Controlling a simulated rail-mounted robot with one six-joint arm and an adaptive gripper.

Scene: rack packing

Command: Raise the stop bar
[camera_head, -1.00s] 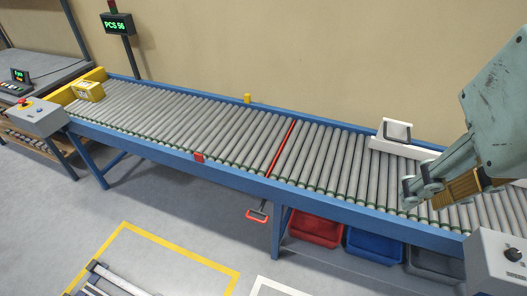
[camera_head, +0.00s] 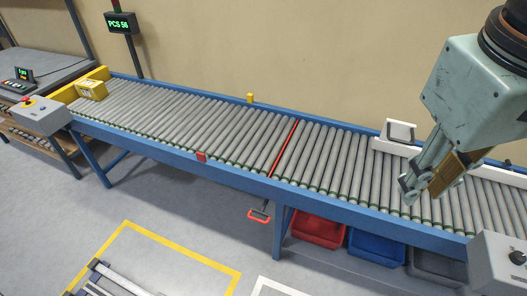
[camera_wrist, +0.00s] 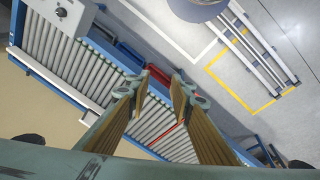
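The stop bar is a thin red bar (camera_head: 284,148) lying across the grey rollers, level with or close to the roller tops. It shows in the wrist view as a thin red line (camera_wrist: 166,137). A red handle (camera_head: 258,215) hangs below the conveyor's front rail, just left of a blue leg. My gripper (camera_head: 413,190) is over the right part of the conveyor, well right of the bar, pointing down and left. In the wrist view its two fingers (camera_wrist: 158,88) are apart with nothing between them.
The roller conveyor has blue rails (camera_head: 350,205). A white guide (camera_head: 440,162) stands at the back right. Red (camera_head: 318,227) and blue bins (camera_head: 375,246) sit underneath. A yellow box (camera_head: 91,89) lies at the far left end. A control box (camera_head: 497,262) is at the lower right.

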